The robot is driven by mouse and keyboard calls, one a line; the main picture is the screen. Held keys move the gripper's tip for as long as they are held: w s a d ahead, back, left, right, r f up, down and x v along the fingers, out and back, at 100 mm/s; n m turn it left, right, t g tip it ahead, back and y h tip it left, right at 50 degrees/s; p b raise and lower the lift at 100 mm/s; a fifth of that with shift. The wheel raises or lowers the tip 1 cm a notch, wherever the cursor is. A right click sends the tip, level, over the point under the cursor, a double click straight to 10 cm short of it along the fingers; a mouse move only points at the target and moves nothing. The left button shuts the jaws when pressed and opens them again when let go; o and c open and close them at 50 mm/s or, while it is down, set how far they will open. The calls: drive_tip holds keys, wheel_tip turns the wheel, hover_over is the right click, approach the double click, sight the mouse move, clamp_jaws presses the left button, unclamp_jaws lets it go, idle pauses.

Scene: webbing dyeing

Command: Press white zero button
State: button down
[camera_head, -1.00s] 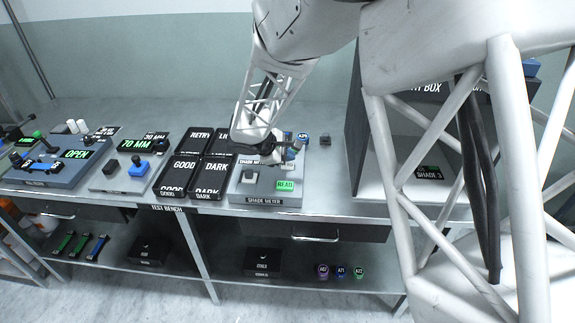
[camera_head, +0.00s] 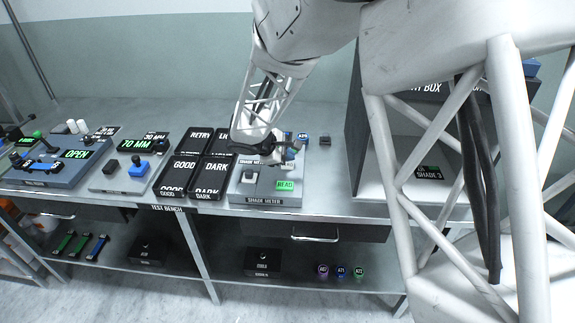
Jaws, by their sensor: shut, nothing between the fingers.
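The grey shade meter (camera_head: 266,194) stands at the front of the bench, with a green READ display (camera_head: 285,185) at its right. A small pale button (camera_head: 250,174) sits on its upper left face; I cannot read a zero mark on it. My gripper (camera_head: 291,152) is shut and empty, over the back right part of the meter. It is right of and behind the pale button as seen here. I cannot tell its exact height or whether it touches anything. My gripper and wrist hide part of the meter's back.
Black GOOD, DARK and RETRY bins (camera_head: 207,177) stand directly left of the meter. Further left are a 70 MM device (camera_head: 125,172) and an OPEN device (camera_head: 62,170). A large grey box (camera_head: 372,135) stands to the right. A small dark block (camera_head: 325,141) lies behind the meter.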

sight(288, 166)
drive_tip(key=shift+f, duration=0.9)
idle(1.5)
drive_tip(key=shift+r, duration=0.9)
idle(0.4)
drive_tip(key=shift+r, duration=2.5)
